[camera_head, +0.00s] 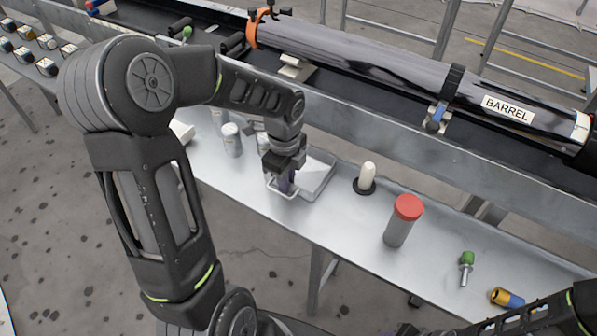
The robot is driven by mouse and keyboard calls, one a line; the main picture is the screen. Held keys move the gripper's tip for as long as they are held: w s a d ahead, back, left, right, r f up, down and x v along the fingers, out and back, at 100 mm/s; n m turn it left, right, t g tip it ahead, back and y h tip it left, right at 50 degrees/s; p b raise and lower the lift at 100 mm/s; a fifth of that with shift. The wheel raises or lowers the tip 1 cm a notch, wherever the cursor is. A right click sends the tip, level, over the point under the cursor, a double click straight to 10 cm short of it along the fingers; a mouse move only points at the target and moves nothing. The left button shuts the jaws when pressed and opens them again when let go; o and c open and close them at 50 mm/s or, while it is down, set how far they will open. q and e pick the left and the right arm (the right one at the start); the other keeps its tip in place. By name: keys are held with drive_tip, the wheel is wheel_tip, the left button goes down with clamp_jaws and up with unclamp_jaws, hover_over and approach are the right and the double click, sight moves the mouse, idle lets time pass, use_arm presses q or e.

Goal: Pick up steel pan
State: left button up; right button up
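A shallow, light rectangular pan (320,177) lies on the metal bench, left of the white-topped piece. A smaller shallow tray rim (290,194) shows at its left, partly hidden under my gripper; I cannot tell which of the two is the steel pan. My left gripper (285,183) points down over the small tray, with its fingertips low at the tray. The fingers overlap in this view, so I cannot tell whether they are open or shut, or touching the rim. My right arm shows at the lower right edge; its gripper is not seen.
On the metal bench (345,222) stand a red-capped grey cylinder (398,222), a white rounded piece on a black base (366,178), a green-topped bolt (467,266), a yellow-and-blue piece (507,298) and a white-capped jar (231,139). A long barrel (385,66) lies behind.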

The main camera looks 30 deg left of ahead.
idle(0.4)
use_arm(q)
clamp_jaws()
idle(1.4)
drive_tip(key=shift+r, duration=0.1)
wheel_tip(320, 180, up, 10)
drive_tip(key=shift+f+p, duration=0.1)
drive_tip(key=shift+p, duration=0.4)
idle(0.4)
